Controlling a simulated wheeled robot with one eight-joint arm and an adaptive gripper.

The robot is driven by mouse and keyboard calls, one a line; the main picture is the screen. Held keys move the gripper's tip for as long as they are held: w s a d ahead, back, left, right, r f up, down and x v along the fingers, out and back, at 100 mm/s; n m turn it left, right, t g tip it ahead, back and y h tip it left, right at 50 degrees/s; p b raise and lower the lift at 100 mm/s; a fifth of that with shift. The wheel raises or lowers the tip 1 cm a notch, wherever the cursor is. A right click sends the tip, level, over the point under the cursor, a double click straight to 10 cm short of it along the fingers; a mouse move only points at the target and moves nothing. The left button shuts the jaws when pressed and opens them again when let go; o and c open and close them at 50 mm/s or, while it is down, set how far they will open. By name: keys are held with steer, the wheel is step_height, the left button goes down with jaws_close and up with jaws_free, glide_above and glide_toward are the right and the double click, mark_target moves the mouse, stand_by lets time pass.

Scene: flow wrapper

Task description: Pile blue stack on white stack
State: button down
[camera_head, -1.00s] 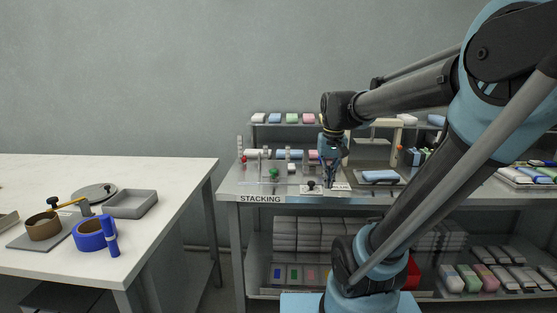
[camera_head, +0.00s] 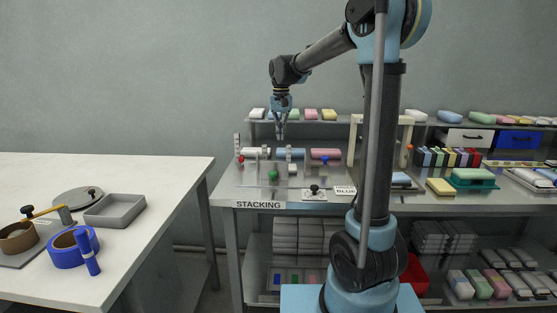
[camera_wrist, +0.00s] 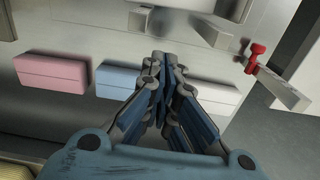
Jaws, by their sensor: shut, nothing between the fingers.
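My gripper (camera_head: 281,137) is shut and empty, hanging fingers down above the stacking station in the head view. In the wrist view its closed fingertips (camera_wrist: 161,62) show between a light blue stack (camera_wrist: 117,81) and a pale, near-white stack (camera_wrist: 207,96). In the head view the blue stack (camera_head: 291,154) lies in the row at the back of the station, right of the white stack (camera_head: 255,151). The two are apart. A pink stack (camera_head: 325,154) lies at the right end, and also shows in the wrist view (camera_wrist: 52,75).
Clear-looking guards and knobs, one green (camera_head: 273,175) and one red (camera_wrist: 257,50), stand in front of the row. A shelf (camera_head: 300,121) with coloured blocks is behind. The white table (camera_head: 150,180) at left holds a grey tray (camera_head: 114,211) and blue tape (camera_head: 73,247).

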steer(key=f, duration=0.6)
steer(key=w+f, duration=0.1)
steer(key=f, duration=0.3)
steer(key=shift+a, duration=0.35)
steer(key=shift+s, duration=1.15)
steer(key=shift+s+a, duration=0.15)
steer(key=shift+s, duration=0.8)
steer(key=shift+s, duration=0.85)
